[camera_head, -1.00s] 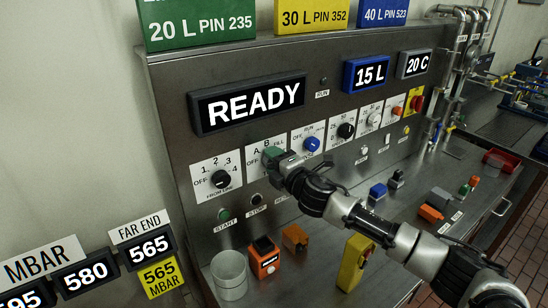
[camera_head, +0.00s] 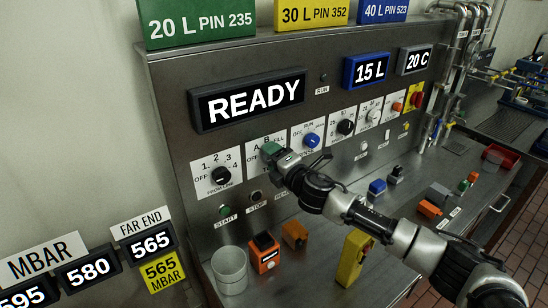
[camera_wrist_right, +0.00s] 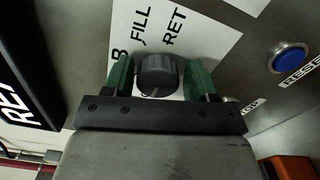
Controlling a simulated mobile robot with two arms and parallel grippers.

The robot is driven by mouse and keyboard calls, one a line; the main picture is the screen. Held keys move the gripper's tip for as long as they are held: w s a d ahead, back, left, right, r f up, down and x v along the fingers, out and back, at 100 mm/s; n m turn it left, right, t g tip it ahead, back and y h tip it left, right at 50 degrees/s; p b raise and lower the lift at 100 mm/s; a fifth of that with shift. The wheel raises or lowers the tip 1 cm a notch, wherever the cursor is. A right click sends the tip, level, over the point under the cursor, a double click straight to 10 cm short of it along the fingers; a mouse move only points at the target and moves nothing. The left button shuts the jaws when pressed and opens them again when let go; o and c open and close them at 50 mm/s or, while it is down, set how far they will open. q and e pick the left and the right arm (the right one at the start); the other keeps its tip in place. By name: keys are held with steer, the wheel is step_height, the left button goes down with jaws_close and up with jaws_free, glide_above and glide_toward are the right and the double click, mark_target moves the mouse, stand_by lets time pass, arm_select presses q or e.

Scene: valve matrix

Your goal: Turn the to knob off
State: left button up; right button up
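The dark round knob (camera_wrist_right: 157,73) sits on a white label plate with B, FILL and RET printed on it in the right wrist view. In the head view the plate (camera_head: 254,151) shows A, B, FILL and OFF, and my gripper hides the knob. My right gripper (camera_wrist_right: 159,76) has its green fingers on either side of the knob. They look open, with narrow gaps beside it; contact is not clear. In the head view this gripper (camera_head: 270,151) is up against the panel. The knob's pointer direction is hard to read. My left gripper is out of view.
The "from line" knob (camera_head: 221,176) is to the left and a blue knob (camera_head: 312,140) to the right on the metal panel. A READY display (camera_head: 248,101) juts out above. A blue reset button (camera_wrist_right: 289,56) is close by. A cup, boxes and a yellow block (camera_head: 353,258) stand below.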

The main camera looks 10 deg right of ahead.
steer(key=shift+o, duration=0.9)
steer(key=b+v, duration=0.2)
steer(key=v, duration=0.8)
steer(key=shift+s+d+b, duration=0.2)
steer(key=shift+s+b, duration=0.15)
